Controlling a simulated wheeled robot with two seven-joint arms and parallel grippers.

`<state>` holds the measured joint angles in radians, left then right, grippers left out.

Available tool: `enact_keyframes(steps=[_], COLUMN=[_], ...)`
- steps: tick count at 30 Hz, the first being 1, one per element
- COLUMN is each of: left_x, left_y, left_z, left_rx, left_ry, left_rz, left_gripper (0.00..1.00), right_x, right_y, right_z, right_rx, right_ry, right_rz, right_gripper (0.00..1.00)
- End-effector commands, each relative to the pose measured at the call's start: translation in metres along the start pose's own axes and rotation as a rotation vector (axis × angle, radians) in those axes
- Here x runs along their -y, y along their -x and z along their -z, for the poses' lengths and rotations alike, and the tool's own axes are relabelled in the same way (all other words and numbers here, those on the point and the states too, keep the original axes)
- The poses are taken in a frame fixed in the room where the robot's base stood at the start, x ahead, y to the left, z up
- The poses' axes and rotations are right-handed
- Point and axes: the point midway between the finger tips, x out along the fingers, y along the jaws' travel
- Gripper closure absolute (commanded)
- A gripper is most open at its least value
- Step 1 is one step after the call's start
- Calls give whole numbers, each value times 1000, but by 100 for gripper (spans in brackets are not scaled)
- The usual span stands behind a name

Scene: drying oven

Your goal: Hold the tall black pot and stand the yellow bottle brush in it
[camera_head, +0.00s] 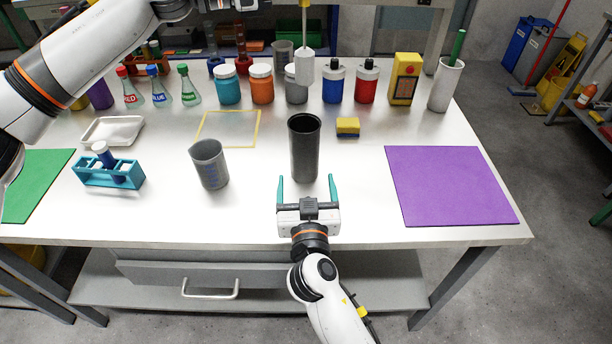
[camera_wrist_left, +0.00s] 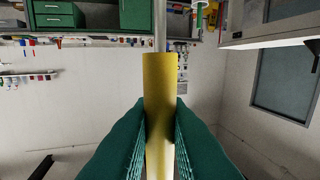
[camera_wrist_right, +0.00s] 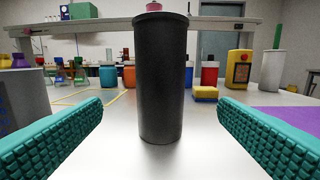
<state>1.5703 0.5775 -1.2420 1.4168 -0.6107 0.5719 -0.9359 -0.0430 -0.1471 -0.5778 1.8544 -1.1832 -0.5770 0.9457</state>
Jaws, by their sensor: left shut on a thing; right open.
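The tall black pot (camera_head: 305,155) stands upright on the table, its dark opening facing up; it fills the middle of the right wrist view (camera_wrist_right: 160,85). My right gripper (camera_head: 305,182) is open just in front of it, fingers spread left and right, apart from the pot. The yellow bottle brush (camera_head: 304,66) hangs with its pale head down, higher in the picture than the pot's mouth and clear of it. My left gripper (camera_wrist_left: 160,125) is shut on its yellow handle (camera_wrist_left: 158,85). In the head view the left fingertips are out of frame at the top.
A grey beaker (camera_head: 210,165) stands left of the pot, and a yellow and blue sponge (camera_head: 347,127) lies behind it to the right. Jars and bottles line the back. A purple mat (camera_head: 450,184) lies at the right. A blue tube rack (camera_head: 108,175) stands at the left.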

Motion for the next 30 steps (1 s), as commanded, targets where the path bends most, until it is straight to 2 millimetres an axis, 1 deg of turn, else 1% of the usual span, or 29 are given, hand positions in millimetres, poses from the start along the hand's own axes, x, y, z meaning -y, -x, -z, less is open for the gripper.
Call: enact_keyframes(steps=[5,12,18,21,24,30], left_x=[0,0,0,0,0,0], left_y=[0,0,0,0,0,0], left_z=[0,0,0,0,0,0], left_rx=[0,0,0,0,0,0], left_ry=[0,0,0,0,0,0], left_rz=[0,0,0,0,0,0], left_gripper=[100,100,100,100,100,100], right_x=[0,0,0,0,0,0], right_y=[-20,-67,-99,-110,-115,-118], right_z=[-1,-1,-1,0,0,0], right_rx=[1,1,0,0,0,0], right_ry=[-3,0,-1,0,-2,-2], right_rz=[2,2,1,1,1,1], right_gripper=[17,17,17,17,17,17])
